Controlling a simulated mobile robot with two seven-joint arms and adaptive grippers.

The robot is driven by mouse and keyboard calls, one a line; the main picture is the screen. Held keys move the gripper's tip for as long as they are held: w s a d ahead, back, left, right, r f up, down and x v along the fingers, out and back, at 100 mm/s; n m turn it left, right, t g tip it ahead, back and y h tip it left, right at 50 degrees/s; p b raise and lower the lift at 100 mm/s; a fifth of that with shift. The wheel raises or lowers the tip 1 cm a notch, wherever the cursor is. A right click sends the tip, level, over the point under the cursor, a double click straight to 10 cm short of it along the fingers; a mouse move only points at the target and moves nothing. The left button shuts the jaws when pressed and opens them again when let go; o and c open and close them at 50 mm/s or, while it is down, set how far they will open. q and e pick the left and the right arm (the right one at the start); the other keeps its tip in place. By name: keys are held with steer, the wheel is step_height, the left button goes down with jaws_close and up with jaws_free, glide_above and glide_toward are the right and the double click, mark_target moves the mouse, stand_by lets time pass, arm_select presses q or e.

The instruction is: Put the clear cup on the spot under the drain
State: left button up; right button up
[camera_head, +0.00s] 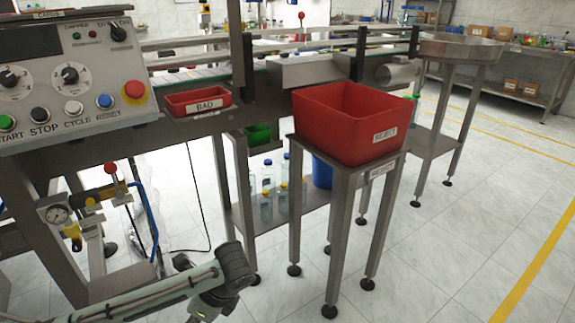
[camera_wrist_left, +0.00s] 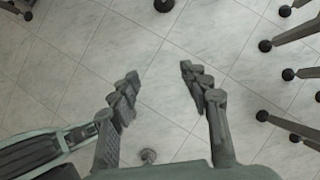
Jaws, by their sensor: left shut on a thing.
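In the left wrist view, my left gripper (camera_wrist_left: 160,78) has its two fingers held apart, shut on a see-through thing that I take for the clear cup. The cup's outline cannot be made out against the pale floor. In the head view, my left arm comes in from the lower left; its fingers and the cup cannot be made out there. A yellow valve and pipe (camera_head: 72,231) with a round gauge (camera_head: 58,214) stand at the left below the control panel. The spot under the drain cannot be made out. My right gripper is not in view.
The control panel (camera_head: 70,88) is at upper left, beside a red BAD tray (camera_head: 198,103). A red REJECT bin (camera_head: 345,122) stands on a metal stand. Bottles (camera_head: 267,205) are on a low shelf. Stand legs rise near my arm; floor at right is clear.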

mark_target(180, 314)
arm_select(q)
steer(key=shift+w+a+r+n+g, duration=0.15)
steer(key=shift+w+n+g, duration=0.2)
steer(key=shift+n, duration=0.25)
steer(key=shift+w+r+n+g, duration=0.1)
steer(key=shift+r+n+g, duration=0.25)
steer(key=shift+n, duration=0.35)
steer(key=r+n+g, duration=0.1)
steer(key=n, duration=0.1)
steer(key=r+n+g, duration=0.1)
steer(key=r+n, duration=0.1)
steer(key=n, duration=0.1)
steer(key=r+n+g+h, duration=0.1)
steer(key=n, duration=0.1)
steer(key=shift+w+a+r+n+g, duration=0.1)
steer(key=shift+w+r+n+g, duration=0.15)
steer(key=shift+w+n+g, duration=0.15)
step_height(180, 314, up, 10)
steer(key=d+n+g+h, duration=0.1)
steer(key=n+h, duration=0.3)
steer(key=n, duration=0.6)
steer(key=shift+w+d+r+g+h, duration=0.15)
steer(key=shift+d+r+g+h, duration=0.2)
steer(key=shift+g, duration=0.35)
steer(key=shift+f, duration=0.1)
